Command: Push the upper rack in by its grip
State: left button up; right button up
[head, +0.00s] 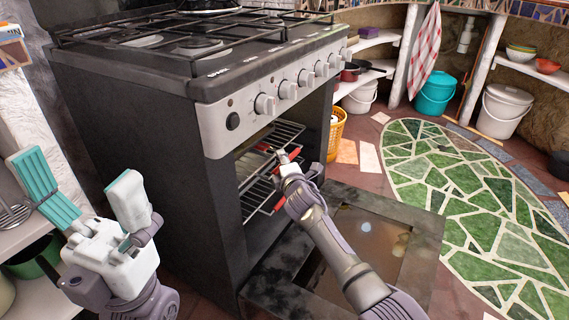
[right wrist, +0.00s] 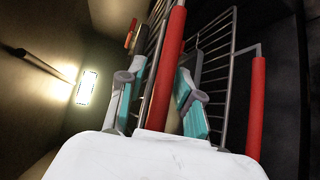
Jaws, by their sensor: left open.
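The oven (head: 150,130) stands with its door (head: 425,225) folded down. Inside, the upper wire rack (head: 283,131) sits above the lower rack (head: 256,195). Red grips show on both. My right gripper (head: 287,157) is at the oven mouth by the upper rack. In the right wrist view its teal-padded fingers (right wrist: 164,92) stand apart on either side of the upper rack's red grip (right wrist: 168,65); contact cannot be told. The lower rack's red grip (right wrist: 256,105) is off to the right there. My left gripper (head: 78,170) is open and empty, left of the oven.
A glowing oven lamp (right wrist: 86,88) shows on the inner wall. The lowered door lies beneath my right arm. A yellow basket (head: 336,130) stands just right of the oven. A shelf (head: 30,230) with pots is at the left. The green mosaic floor (head: 460,190) is clear.

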jog(key=shift+d, duration=0.15)
jog(key=shift+s+d, duration=0.2)
jog(key=shift+s, duration=0.35)
jog(key=v, duration=1.1)
jog(key=shift+a, duration=0.25)
